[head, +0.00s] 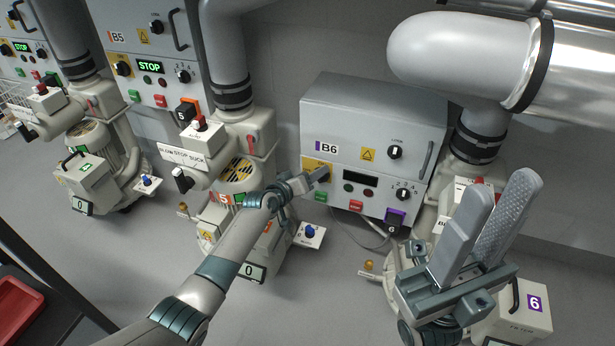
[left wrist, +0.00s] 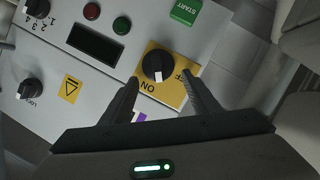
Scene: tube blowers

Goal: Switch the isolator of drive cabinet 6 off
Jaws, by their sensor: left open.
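Drive cabinet B6 (head: 372,130) is a grey box on the wall with a dark display (head: 360,180). Its isolator is a black knob (left wrist: 158,66) on a yellow plate (left wrist: 168,92) marked ON and OFF. The knob's white mark points down in the left wrist view, nearer the ON lettering. My left gripper (head: 312,179) is at the plate in the head view, partly covering it. In the left wrist view its open fingers (left wrist: 161,85) sit either side of the knob's lower end, apart from it. My right gripper (head: 506,182) is open and empty, raised at the right.
Cabinet B6 also carries a green START button (head: 320,196), a red button (head: 356,206), a selector (head: 403,194) and a purple 6 tag (head: 395,217). Cabinet B5 (head: 150,60) shows STOP at left. A large silver pipe (head: 455,60) crosses the upper right.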

